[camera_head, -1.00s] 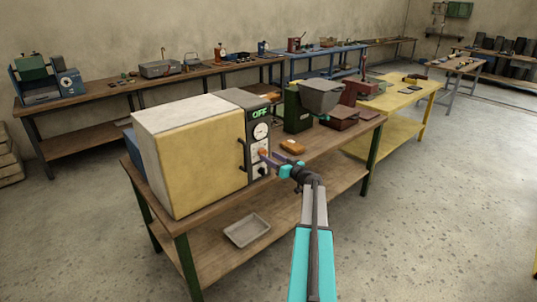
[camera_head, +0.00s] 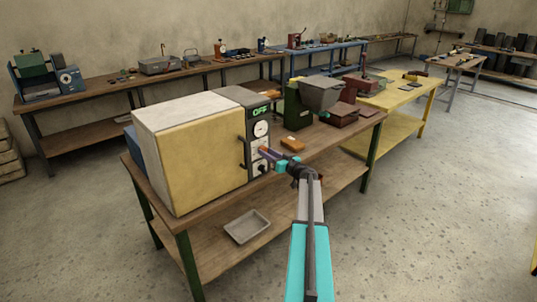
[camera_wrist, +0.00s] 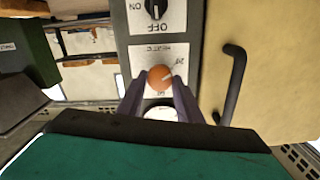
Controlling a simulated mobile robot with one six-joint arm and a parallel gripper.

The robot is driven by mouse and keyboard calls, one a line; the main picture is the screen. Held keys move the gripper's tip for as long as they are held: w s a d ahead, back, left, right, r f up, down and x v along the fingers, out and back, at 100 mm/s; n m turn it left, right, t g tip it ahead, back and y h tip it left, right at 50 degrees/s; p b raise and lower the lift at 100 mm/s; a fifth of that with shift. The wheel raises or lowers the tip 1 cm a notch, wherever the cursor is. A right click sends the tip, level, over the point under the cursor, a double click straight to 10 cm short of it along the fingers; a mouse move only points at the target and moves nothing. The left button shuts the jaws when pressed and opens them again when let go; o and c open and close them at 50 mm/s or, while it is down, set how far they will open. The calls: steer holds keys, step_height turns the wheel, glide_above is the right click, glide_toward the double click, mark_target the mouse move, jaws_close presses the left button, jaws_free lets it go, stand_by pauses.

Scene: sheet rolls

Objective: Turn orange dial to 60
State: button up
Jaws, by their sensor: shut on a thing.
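The orange dial (camera_wrist: 159,77) is on the oven's control panel in the wrist view, on a white plate whose small marks are hard to read. My gripper (camera_wrist: 159,88) has its two purple fingers on either side of the dial, shut on it. In the head view my gripper (camera_head: 267,153) reaches the front panel from the right and largely covers the dial. The oven (camera_head: 190,155) is a yellow and cream box on the bench. Its green display (camera_head: 261,111) reads OFF.
A black ON/OFF knob (camera_wrist: 157,9) is close to the dial. A dark door handle (camera_wrist: 233,82) stands out beside the panel. A white round gauge (camera_head: 261,129) sits above the dial. An orange-brown block (camera_head: 292,144) and a green machine (camera_head: 298,106) stand to the right on the bench.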

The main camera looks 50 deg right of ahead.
steer(key=shift+f+m+b, duration=0.2)
steer(key=shift+m+b, duration=0.5)
steer(key=shift+b, duration=0.7)
steer(key=shift+r+m+b, duration=0.15)
steer(key=shift+m+b, duration=4.2)
steer(key=shift+m, duration=6.95)
steer(key=o, duration=1)
steer(key=shift+o, duration=0.2)
steer(key=shift+s, duration=0.1)
